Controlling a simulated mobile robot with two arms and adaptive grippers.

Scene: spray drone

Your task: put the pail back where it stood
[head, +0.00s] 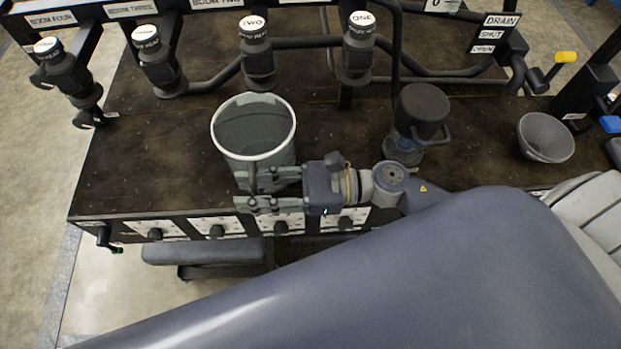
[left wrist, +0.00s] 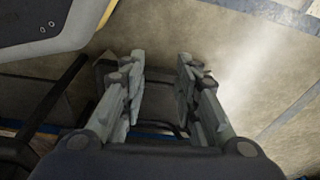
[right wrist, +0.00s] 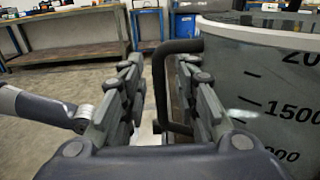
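The pail (head: 254,160), grey with a white rim, stands upright on the dark bench below the nozzle marked TWO. In the right wrist view the pail (right wrist: 275,95) shows black volume marks and a black handle (right wrist: 158,90). My right gripper (head: 243,193) is at the near side of the pail. Its fingers (right wrist: 158,100) are open on either side of the handle, with a visible gap; I cannot tell whether either touches it. My left gripper (left wrist: 160,80) is open and empty over the floor, and it does not show in the head view.
The dark bench (head: 120,170) has labelled nozzles above its back and a front panel with knobs (head: 217,230). A dark cylindrical container with a handle (head: 421,110) and a grey bowl (head: 545,138) stand to the right. The bench left of the pail is clear.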

